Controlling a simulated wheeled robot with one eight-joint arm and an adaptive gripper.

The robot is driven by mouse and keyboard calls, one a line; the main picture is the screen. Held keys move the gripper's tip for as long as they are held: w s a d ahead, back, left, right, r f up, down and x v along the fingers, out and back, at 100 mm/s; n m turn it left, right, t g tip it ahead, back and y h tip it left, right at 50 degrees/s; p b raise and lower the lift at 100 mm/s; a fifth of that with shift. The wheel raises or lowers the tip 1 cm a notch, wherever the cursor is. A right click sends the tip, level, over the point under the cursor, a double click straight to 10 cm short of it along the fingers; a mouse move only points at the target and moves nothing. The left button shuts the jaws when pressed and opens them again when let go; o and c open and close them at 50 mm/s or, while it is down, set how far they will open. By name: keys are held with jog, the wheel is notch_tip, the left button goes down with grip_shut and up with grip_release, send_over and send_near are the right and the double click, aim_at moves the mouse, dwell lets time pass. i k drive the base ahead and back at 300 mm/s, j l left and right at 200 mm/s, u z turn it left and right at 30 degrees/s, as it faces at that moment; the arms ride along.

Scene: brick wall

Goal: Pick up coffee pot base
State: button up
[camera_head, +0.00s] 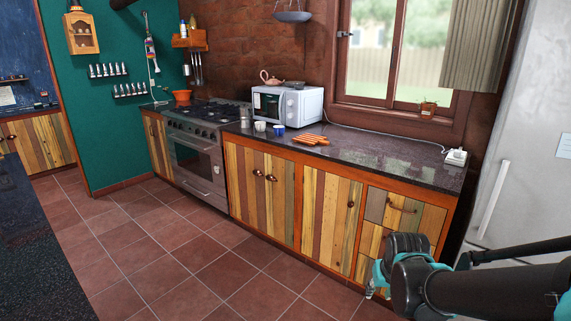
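I cannot make out for sure which thing is the coffee pot base. A small grey upright object (245,118) stands on the dark countertop (395,155) beside the stove. It is too small to identify. A brownish teapot (270,78) sits on top of the white microwave (287,105). My gripper (374,285) is low at the lower right, in front of the wooden drawers and well below and apart from the countertop. My own arm hides much of it, and its opening does not show.
A white cup (260,126), a blue cup (279,130) and an orange striped cloth (310,139) lie near the microwave. A white box (456,157) with a cord is at the counter's right end, near the fridge (517,160). The tiled floor (200,250) is clear.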

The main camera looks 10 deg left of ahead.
aim_at(244, 124)
jog(key=i+j+u, duration=0.25)
jog(key=i+u, duration=0.2)
jog(key=i, duration=0.2)
jog(key=i+u, duration=0.4)
jog(key=i, duration=0.3)
jog(key=i+l+u, duration=0.2)
jog(key=i+u, duration=0.25)
jog(key=i, duration=0.25)
